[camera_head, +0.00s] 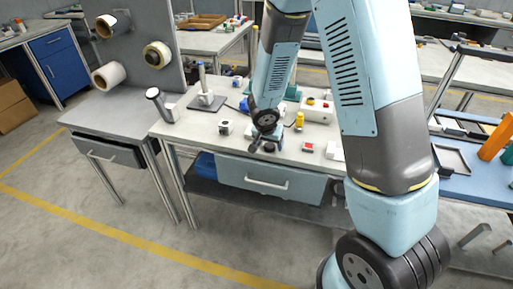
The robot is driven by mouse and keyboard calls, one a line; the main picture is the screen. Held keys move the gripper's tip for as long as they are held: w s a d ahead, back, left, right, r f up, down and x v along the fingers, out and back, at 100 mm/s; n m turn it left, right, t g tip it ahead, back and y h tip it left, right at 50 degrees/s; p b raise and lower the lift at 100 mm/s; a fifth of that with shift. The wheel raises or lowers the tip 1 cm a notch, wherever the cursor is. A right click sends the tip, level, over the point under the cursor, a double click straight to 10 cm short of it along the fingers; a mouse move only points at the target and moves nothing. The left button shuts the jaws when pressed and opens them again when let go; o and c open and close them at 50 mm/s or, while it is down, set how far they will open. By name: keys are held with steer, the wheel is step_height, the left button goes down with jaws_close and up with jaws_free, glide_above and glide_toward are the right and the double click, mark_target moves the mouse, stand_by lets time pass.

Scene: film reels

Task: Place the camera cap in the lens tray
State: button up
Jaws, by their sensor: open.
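My gripper (264,139) points down at the front edge of the white-topped bench (200,133), and its jaws are open. A small dark round piece (269,147) shows at its fingertips; it may be the camera cap, but it is too small to tell it from a finger. I cannot tell whether the gripper touches it. A dark shallow square tray (452,158) lies on the blue-topped bench at the right, beyond my arm; it looks like the lens tray and seems empty.
A small white block with a black face (225,127) stands left of my gripper. A yellow cylinder (299,121) and a red-and-white piece (308,147) are to its right. My arm hides the bench between.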

steer(key=shift+c, duration=0.2)
steer(key=c, duration=1.2)
steer(key=shift+r, duration=0.1)
